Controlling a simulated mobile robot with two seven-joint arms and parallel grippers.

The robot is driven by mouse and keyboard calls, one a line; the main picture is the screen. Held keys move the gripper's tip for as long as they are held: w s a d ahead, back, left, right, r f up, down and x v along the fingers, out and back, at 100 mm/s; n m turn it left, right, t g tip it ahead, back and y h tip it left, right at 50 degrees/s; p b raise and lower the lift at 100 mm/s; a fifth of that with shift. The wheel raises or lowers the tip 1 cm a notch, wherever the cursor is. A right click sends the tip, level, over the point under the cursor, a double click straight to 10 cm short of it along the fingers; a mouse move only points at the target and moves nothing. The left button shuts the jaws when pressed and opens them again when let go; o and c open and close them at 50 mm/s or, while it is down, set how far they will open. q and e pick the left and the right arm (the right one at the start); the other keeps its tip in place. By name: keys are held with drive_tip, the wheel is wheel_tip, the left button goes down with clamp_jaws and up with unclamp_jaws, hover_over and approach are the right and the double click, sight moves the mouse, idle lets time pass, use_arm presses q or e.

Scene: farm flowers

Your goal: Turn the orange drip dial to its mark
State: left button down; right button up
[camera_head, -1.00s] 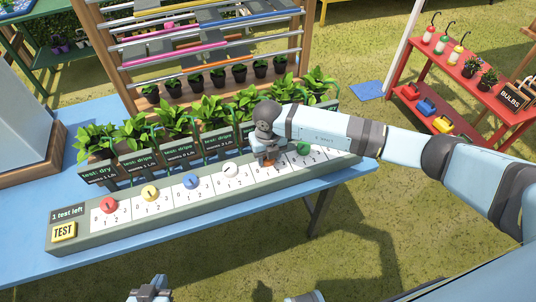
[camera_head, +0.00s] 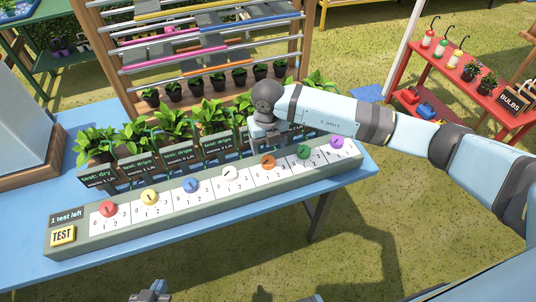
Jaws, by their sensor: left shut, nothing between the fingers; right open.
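The orange dial (camera_head: 268,162) sits on the long grey-green panel (camera_head: 215,211), between the white dial (camera_head: 229,175) and the green dial (camera_head: 304,153). Its face is uncovered, with a scale below it. Its pointer is too small to read surely, and I cannot make out its mark. My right gripper (camera_head: 262,144) hangs fingers down just behind and above the orange dial, open and apart from it. My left gripper (camera_head: 150,292) is shut and empty at the bottom edge, well in front of the table.
Red (camera_head: 108,208), yellow (camera_head: 150,197), blue (camera_head: 191,186) and purple (camera_head: 337,143) dials share the panel. A yellow TEST button (camera_head: 63,236) is at its left end. Potted plants with dark signs (camera_head: 137,167) stand close behind. The space in front of the panel is clear.

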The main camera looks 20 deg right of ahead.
sight(268, 159)
wheel_tip(268, 159, up, 7)
drive_tip(key=shift+f, duration=0.15)
idle(0.4)
